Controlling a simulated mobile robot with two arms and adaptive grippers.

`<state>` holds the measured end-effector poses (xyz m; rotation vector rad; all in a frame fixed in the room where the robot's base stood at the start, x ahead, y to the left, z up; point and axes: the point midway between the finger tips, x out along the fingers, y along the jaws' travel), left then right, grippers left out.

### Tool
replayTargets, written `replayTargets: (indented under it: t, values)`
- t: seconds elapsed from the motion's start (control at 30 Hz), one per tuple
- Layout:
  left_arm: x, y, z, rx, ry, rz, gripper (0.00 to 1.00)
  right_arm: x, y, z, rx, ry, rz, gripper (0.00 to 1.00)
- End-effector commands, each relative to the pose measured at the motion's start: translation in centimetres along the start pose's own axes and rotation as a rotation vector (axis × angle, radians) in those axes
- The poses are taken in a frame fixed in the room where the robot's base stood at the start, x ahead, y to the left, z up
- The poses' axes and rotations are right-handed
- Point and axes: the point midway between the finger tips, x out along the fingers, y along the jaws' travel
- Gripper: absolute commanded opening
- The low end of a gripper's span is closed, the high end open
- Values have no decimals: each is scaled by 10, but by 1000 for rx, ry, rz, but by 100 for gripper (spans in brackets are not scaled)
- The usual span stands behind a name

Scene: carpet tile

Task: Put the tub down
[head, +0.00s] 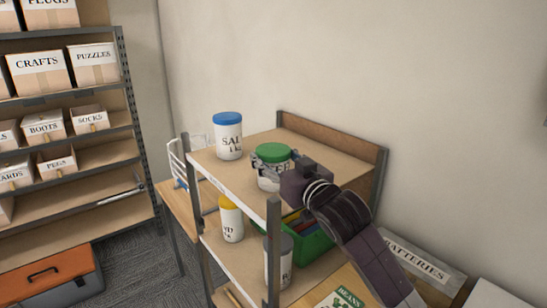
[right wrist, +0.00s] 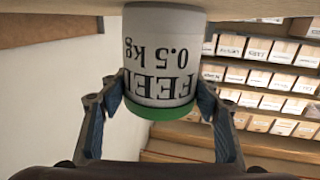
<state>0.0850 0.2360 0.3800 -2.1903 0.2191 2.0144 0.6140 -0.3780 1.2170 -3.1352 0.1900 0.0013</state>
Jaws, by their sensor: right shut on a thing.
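The tub is white with a green lid (head: 272,152) and stands upright over the top board of the small shelf unit (head: 225,171). My right gripper (head: 273,165) is shut on the tub, its fingers on either side just below the lid. The right wrist view is upside down and shows the tub (right wrist: 163,55) with the label "FEED 0.5 kg" between the blue-padded fingers. The tub's base is at or very near the board; I cannot tell whether they touch. My left gripper is not in view.
A blue-lidded salt tub (head: 228,140) stands on the same board, to the left. A yellow-lidded tub (head: 231,222), a grey-lidded tub (head: 278,262) and a green crate (head: 312,245) are lower down. A raised back panel (head: 335,148) edges the board. Bare board lies between the two upper tubs.

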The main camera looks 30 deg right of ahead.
Motion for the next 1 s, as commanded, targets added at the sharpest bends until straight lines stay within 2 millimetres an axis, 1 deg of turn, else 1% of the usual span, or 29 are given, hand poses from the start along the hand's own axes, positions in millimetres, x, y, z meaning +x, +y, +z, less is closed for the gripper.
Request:
replayTargets:
  t: [0.03, 0.13, 0.17, 0.3, 0.67, 0.77, 0.83, 1.0]
  values:
    - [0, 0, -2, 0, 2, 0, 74, 0, 0, -3, -1, 6, 0, 15]
    - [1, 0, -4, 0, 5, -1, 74, 0, 0, -1, 0, 5, 0, 15]
    - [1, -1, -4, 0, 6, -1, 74, 0, 0, 1, 0, 0, 0, 59]
    - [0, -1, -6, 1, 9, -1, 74, 0, 0, 1, 0, -1, 0, 74]
    - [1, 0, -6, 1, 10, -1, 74, -2, 0, 0, 0, -1, -1, 74]
    - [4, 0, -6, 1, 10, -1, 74, -11, 0, 2, -1, -2, -1, 74]
    - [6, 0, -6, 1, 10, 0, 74, -21, 0, 2, -1, 0, -1, 74]
    - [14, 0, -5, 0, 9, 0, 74, -55, -1, 3, -2, 0, -2, 74]
